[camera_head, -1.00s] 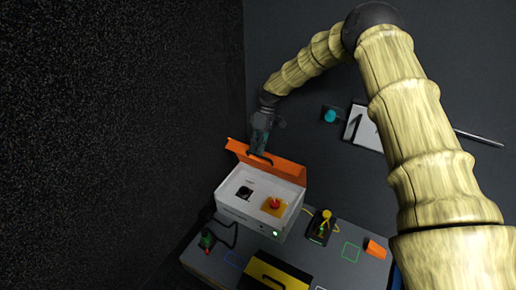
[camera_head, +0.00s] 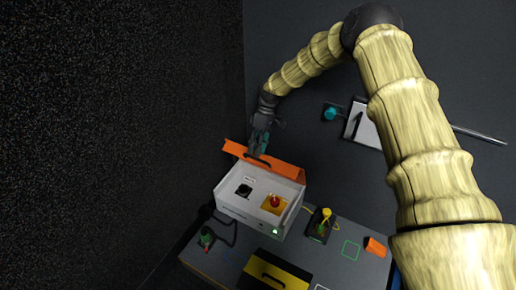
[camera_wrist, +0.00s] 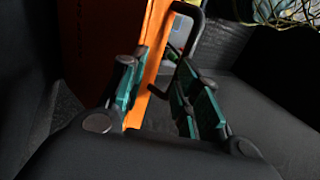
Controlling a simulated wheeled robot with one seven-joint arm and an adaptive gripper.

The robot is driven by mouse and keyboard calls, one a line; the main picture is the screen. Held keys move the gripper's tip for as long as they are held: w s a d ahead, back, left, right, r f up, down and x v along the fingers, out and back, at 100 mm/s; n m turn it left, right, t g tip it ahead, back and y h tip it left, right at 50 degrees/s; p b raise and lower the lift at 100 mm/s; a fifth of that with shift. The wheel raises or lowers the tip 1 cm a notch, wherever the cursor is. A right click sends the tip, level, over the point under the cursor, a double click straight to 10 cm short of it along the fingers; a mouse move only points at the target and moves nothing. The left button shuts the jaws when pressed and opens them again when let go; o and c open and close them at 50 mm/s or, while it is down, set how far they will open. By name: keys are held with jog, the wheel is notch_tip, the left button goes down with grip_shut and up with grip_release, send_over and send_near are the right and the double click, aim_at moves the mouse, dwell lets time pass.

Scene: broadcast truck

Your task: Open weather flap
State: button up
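The orange weather flap (camera_head: 262,161) stands raised along the back edge of a white box (camera_head: 255,217), so the box's inside shows. Its black handle (camera_head: 257,160) is on the flap's face. Inside are a black round part (camera_head: 243,191) and a red button (camera_head: 275,202) on a yellow base. My gripper (camera_head: 259,146) is at the flap's upper edge, pointing down. In the wrist view the green-padded fingers (camera_wrist: 160,95) are apart, with the orange flap (camera_wrist: 153,60) and the black handle (camera_wrist: 187,50) between or just beyond them. Contact cannot be told.
On the bench are a green connector (camera_head: 206,238) with a cable, a yellow-topped black device (camera_head: 322,222), an orange block (camera_head: 375,247) and a yellow-and-black case (camera_head: 278,275). A clipboard (camera_head: 368,132) and a teal item (camera_head: 330,114) are behind. My arm crosses the right side.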

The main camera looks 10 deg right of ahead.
notch_tip(320, 180, up, 10)
dwell(0.6)
